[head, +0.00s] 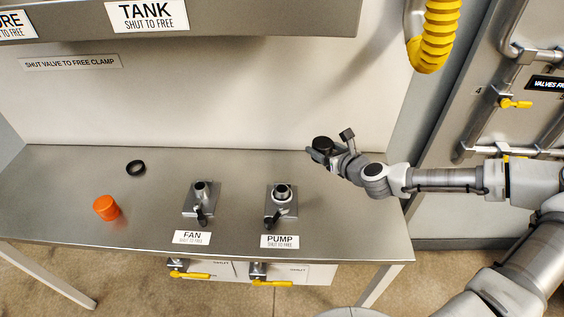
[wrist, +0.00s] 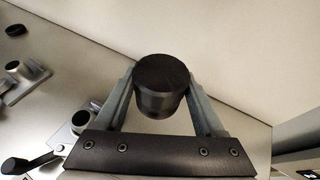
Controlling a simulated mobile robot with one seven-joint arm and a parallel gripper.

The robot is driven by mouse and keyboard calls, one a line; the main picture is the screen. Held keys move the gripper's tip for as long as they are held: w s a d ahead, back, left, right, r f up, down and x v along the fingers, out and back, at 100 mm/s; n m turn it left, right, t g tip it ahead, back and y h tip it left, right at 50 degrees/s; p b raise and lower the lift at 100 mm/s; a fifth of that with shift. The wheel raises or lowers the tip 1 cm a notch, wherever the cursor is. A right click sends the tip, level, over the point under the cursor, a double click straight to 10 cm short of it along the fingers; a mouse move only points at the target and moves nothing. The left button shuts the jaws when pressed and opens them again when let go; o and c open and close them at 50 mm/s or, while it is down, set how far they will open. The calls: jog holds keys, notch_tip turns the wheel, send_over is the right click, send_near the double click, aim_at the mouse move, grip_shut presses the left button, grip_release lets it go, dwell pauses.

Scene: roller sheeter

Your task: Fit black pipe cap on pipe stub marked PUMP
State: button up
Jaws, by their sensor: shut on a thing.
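The black pipe cap (head: 322,143) is held in my gripper (head: 318,153), above the back right part of the steel table. In the wrist view the cap (wrist: 161,84) sits between both fingers of my gripper (wrist: 160,100), closed side toward the camera. The PUMP pipe stub (head: 281,191) stands on a steel base plate with a black lever, behind the PUMP label (head: 280,241). The stub's top is open and bare. In the head view my gripper is right of and behind this stub. In the wrist view a stub (wrist: 80,120) shows left of the fingers, partly hidden by the gripper body.
The FAN stub (head: 200,192) stands left of the PUMP stub, with a similar lever. An orange cap (head: 106,208) and a black ring (head: 136,167) lie at the table's left. An overhead cabinet (head: 230,20) and yellow hose (head: 434,45) hang above. Yellow valve handles (head: 272,283) sit below the front edge.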

jog(key=s+a+f+n+g+y+b, duration=0.1)
jog(key=a+n+g+y+b, duration=0.1)
jog(key=a+n+g, duration=0.1)
jog(key=s+a+f+n+g+y+b, duration=0.1)
jog(key=s+a+n+g+y+b, duration=0.1)
jog(key=a+n+g+y, duration=0.1)
jog(key=s+a+n+g+y+b, duration=0.1)
jog(key=a+n+g+y+b, duration=0.1)
jog(key=a+n+g+b, duration=0.1)
jog(key=shift+s+f+n+g, duration=0.1)
jog(key=shift+f+n+g, duration=0.1)
jog(key=shift+n+g, duration=0.3)
jog(key=shift+s+f+n+g, duration=0.1)
jog(key=shift+f+n+g, duration=0.15)
jog(key=shift+n, duration=0.45)
notch_tip(320, 180, up, 5)
jog(key=s+a+n+g+b, duration=0.2)
jog(key=n+g+b, duration=0.1)
jog(key=n+g, duration=0.15)
notch_tip(320, 180, down, 6)
jog(key=b, duration=0.5)
jog(key=shift+a+f+b, duration=0.15)
jog(key=shift+f+b, duration=0.1)
jog(key=shift+b, duration=0.05)
jog(key=shift+f, duration=0.55)
jog(key=shift+w+r+p, duration=0.1)
jog(key=shift+r+p, duration=0.05)
jog(key=shift+p, duration=0.45)
